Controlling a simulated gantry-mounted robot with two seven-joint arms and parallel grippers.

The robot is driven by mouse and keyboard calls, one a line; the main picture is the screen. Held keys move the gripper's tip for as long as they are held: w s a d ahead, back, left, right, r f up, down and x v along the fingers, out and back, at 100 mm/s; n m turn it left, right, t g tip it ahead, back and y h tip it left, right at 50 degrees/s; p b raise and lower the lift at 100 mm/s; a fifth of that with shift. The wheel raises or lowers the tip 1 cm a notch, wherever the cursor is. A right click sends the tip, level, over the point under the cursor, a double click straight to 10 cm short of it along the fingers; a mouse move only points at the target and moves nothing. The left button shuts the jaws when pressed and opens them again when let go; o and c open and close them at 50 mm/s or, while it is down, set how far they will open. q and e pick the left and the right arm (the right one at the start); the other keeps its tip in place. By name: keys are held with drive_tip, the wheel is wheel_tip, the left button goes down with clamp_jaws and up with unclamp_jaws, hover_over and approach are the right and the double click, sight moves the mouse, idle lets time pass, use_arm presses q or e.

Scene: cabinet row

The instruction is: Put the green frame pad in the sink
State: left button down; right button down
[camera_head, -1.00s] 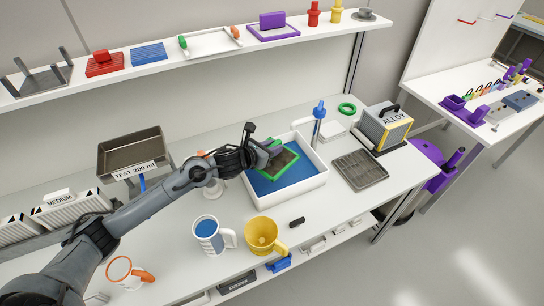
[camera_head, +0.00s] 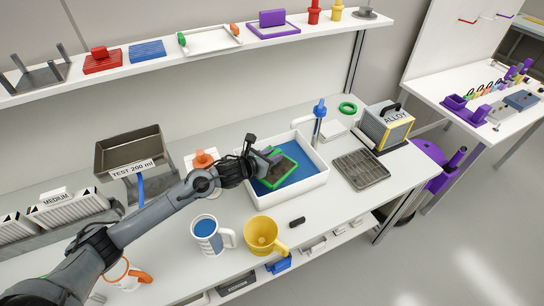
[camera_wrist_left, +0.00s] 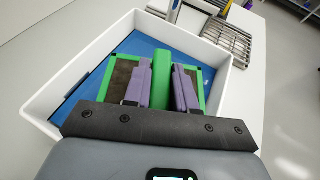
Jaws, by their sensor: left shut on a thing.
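The green frame pad (camera_head: 283,173) has a green rim and a dark brown face. It is inside the white sink (camera_head: 322,176), above or on the blue bottom; the exact contact is hard to tell. My left gripper (camera_head: 272,156) comes in from the left over the sink wall. In the left wrist view its two purple fingers (camera_wrist_left: 162,85) are shut on the green middle bar of the pad (camera_wrist_left: 122,72), with the brown face on both sides. The blue sink bottom (camera_wrist_left: 142,45) shows around the pad. My right gripper is not in view.
A blue-topped tap (camera_head: 319,112) stands at the sink's back right. A grey rack tray (camera_head: 361,169) and the ALLOY box (camera_head: 386,127) stand to the right. A blue-filled mug (camera_head: 207,236) and a yellow mug (camera_head: 262,235) stand in front of the sink.

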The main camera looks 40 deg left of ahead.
use_arm(q)
drive_tip(key=shift+f, duration=0.15)
drive_tip(key=c, duration=0.9)
unclamp_jaws()
drive_tip(key=shift+r+p, duration=0.5)
drive_tip(key=shift+r, duration=0.05)
drive_tip(key=shift+s+r, duration=0.15)
drive_tip(key=shift+r, duration=0.1)
drive_tip(key=p+v, duration=0.1)
drive_tip(key=v, duration=1)
drive_tip(key=shift+s+p, duration=0.3)
